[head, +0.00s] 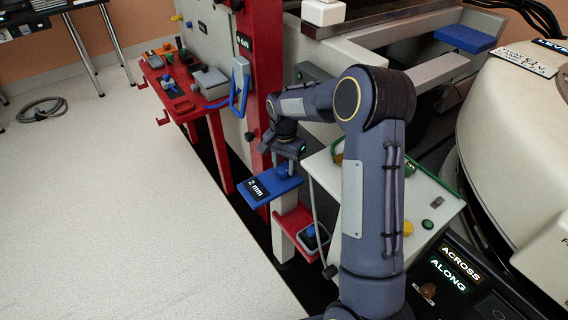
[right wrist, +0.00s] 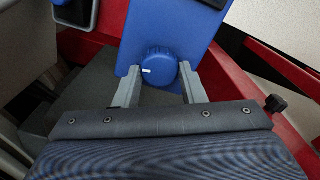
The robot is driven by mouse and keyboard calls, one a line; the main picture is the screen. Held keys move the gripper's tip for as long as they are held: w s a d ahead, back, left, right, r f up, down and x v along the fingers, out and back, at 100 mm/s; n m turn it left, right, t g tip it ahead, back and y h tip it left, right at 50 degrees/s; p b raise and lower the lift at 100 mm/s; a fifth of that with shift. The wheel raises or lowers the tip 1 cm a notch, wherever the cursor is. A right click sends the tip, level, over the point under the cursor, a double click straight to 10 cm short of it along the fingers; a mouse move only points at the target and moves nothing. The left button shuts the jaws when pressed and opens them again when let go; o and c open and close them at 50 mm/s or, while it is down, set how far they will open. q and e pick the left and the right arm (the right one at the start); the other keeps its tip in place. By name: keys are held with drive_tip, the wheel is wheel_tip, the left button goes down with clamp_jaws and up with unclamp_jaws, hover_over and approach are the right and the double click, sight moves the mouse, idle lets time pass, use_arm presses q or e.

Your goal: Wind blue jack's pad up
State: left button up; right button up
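A blue plate (head: 262,189) labelled "2 mm" stands out from the red post in the head view; it also shows in the right wrist view (right wrist: 190,25). A round blue knob (right wrist: 161,67) with a white mark sits on it, and in the head view the knob (head: 283,171) is just below my right gripper. My right gripper (right wrist: 160,75) has one finger on each side of the knob, close against it, and appears shut on it. The pad under the load is not clearly seen. My left gripper is not in view.
A red shelf (head: 292,222) with a grey box and blue button (head: 311,231) lies below the plate. A red bench (head: 178,95) with several parts stands at the left, and a blue handle (head: 240,85) hangs on the post.

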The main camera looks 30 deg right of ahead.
drive_tip(key=c, duration=0.3)
drive_tip(key=shift+c, duration=0.2)
drive_tip(key=n+p, duration=0.1)
drive_tip(key=n, duration=0.1)
drive_tip(key=shift+r+n+p, duration=0.1)
drive_tip(key=shift+n+p, duration=0.25)
drive_tip(key=shift+n, duration=0.05)
drive_tip(key=n+p, duration=0.1)
drive_tip(key=n, duration=0.3)
drive_tip(key=shift+a+p, duration=0.1)
drive_tip(key=shift+p, duration=0.25)
drive_tip(key=n+p, duration=0.1)
drive_tip(key=n, duration=0.4)
drive_tip(key=shift+w+a+n+p, duration=0.1)
drive_tip(key=shift+n+p, duration=0.4)
drive_tip(key=shift+n, duration=1.7)
